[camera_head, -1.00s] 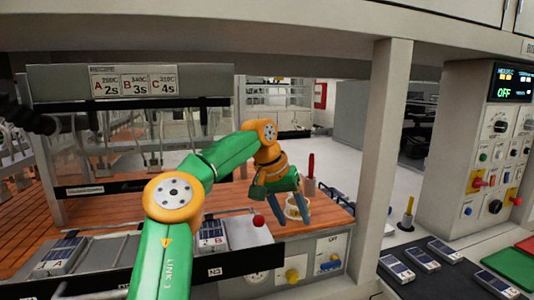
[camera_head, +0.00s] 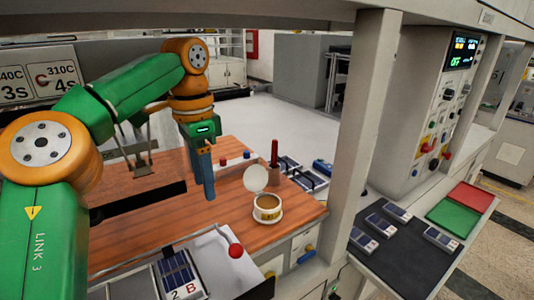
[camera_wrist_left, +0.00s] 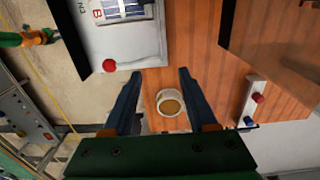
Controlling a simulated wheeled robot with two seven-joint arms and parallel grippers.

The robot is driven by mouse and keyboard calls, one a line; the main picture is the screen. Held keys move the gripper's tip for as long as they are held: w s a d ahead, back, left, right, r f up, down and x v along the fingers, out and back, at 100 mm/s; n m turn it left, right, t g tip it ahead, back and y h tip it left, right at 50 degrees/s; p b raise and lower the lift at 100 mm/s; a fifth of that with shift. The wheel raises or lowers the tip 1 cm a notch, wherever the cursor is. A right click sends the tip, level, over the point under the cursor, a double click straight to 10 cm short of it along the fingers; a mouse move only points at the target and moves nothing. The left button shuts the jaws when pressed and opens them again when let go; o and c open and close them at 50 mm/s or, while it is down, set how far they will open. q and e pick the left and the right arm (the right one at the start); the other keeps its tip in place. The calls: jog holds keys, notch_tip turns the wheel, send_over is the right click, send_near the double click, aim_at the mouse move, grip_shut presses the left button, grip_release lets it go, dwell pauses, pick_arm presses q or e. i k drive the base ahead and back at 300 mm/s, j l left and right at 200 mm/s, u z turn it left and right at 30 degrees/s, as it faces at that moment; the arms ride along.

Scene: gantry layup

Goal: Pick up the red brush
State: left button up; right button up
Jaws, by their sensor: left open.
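My right gripper is not in view.
A red ball knob (camera_head: 236,250) rises at the front near a panel marked B (camera_head: 180,274). A pale bar with a red and a blue knob (camera_head: 235,160) lies behind the gripper. An upright post (camera_head: 357,130) stands right of the brush. Bare wood lies left of the pot.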

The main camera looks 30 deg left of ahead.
aim_at(275, 152)
jog(key=i, duration=0.9)
